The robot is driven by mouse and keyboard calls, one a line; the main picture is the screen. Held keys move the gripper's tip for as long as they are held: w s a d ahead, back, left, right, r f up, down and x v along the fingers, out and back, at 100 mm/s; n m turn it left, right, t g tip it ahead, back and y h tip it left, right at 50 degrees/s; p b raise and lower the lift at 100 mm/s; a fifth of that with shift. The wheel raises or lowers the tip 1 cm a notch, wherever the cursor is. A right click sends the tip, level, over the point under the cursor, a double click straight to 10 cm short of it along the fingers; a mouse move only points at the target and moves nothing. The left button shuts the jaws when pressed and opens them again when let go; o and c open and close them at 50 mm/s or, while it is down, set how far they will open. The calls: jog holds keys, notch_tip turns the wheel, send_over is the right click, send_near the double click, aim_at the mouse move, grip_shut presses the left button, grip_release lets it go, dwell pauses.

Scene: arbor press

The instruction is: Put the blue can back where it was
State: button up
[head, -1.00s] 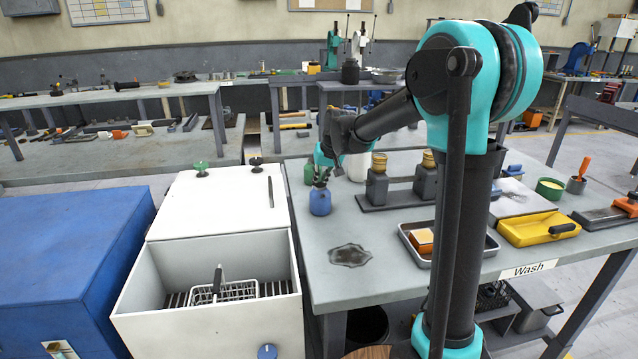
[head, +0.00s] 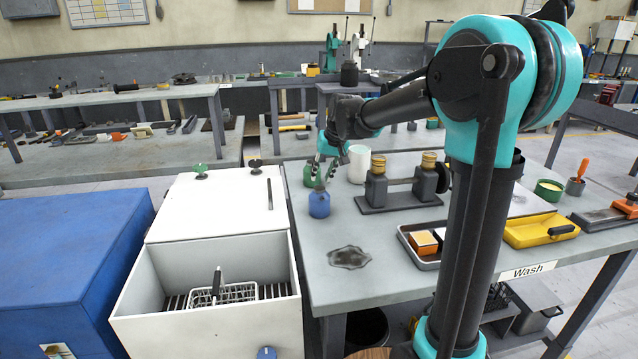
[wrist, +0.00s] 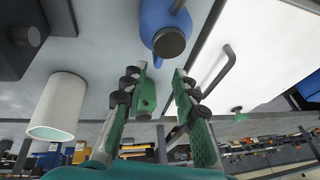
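The blue can (head: 319,205) stands on the wash table (head: 400,250), near its left edge. It also shows in the wrist view (wrist: 165,22), with its dark top facing the camera. My gripper (head: 322,170) is above the can and apart from it. In the wrist view the fingers (wrist: 161,72) are spread with a clear gap and hold nothing; the can lies beyond their tips.
A white cup (head: 358,163) and a grey fixture with brass tops (head: 400,193) stand right of the can. A dark stain (head: 349,257) marks the table in front. A white washer (head: 205,330) with a wire basket adjoins on the left. A tray (head: 420,262) lies to the right.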

jog(key=v, duration=0.6)
jog(key=shift+r, duration=0.3)
jog(key=shift+s+d, duration=0.1)
jog(key=shift+s, duration=0.05)
